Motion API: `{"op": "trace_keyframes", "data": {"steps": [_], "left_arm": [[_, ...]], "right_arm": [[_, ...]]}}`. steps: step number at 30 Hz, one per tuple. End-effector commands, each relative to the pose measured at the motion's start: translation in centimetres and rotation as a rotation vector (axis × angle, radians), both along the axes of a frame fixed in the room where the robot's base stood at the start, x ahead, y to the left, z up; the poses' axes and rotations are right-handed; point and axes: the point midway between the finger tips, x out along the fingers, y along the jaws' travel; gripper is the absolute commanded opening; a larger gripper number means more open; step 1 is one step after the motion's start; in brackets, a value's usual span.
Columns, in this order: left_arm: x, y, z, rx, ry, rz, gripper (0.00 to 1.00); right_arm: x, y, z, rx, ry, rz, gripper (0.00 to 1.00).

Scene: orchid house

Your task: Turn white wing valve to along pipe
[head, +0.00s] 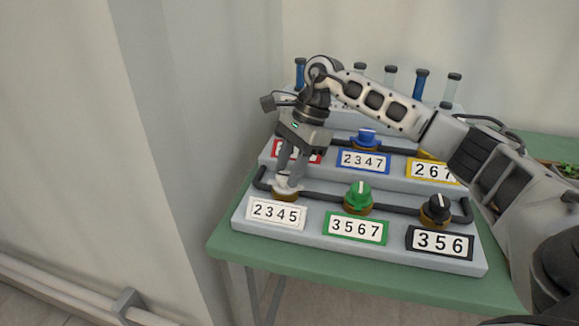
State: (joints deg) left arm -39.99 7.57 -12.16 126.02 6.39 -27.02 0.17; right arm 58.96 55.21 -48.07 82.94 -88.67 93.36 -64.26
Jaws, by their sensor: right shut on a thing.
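The white wing valve (286,190) sits on the front dark pipe, at the left end of the front step, above the white label 2345 (276,212). My right gripper (289,180) reaches down over it from above, its fingers shut on the valve's wing. The fingers hide much of the wing, so I cannot tell its exact angle to the pipe (318,200). My left gripper is not in view.
Along the same pipe stand a green valve (358,197) over label 3567 and a black valve (436,209) over label 356. A blue valve (367,138) stands on the step behind. Several blue and clear tubes rise at the back. A green table (345,278) carries the stepped board.

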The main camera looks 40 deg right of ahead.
Motion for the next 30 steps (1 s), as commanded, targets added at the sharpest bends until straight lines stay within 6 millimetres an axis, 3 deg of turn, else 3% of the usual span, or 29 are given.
{"op": "trace_keyframes", "data": {"steps": [4,5,6,7,16,20,30], "left_arm": [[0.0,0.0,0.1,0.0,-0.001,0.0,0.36],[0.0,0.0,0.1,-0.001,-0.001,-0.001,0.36],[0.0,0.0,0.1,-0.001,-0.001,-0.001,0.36],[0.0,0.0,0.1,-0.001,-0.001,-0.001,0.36],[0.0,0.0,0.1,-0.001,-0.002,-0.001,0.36],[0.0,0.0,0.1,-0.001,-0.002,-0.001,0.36],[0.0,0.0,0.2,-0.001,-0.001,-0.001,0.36]], "right_arm": [[0.1,0.0,0.2,0.002,-0.007,0.0,0.13],[0.1,0.0,0.2,0.002,-0.007,0.0,0.41],[0.1,0.0,0.2,0.002,-0.007,0.0,0.52],[0.1,0.0,0.2,0.002,-0.006,0.001,0.57],[0.0,-0.1,0.2,0.0,-0.003,0.0,0.57],[0.1,-0.5,1.2,0.0,-0.005,-0.002,0.57],[-0.1,-3.4,8.4,0.002,-0.008,-0.001,0.57]]}}
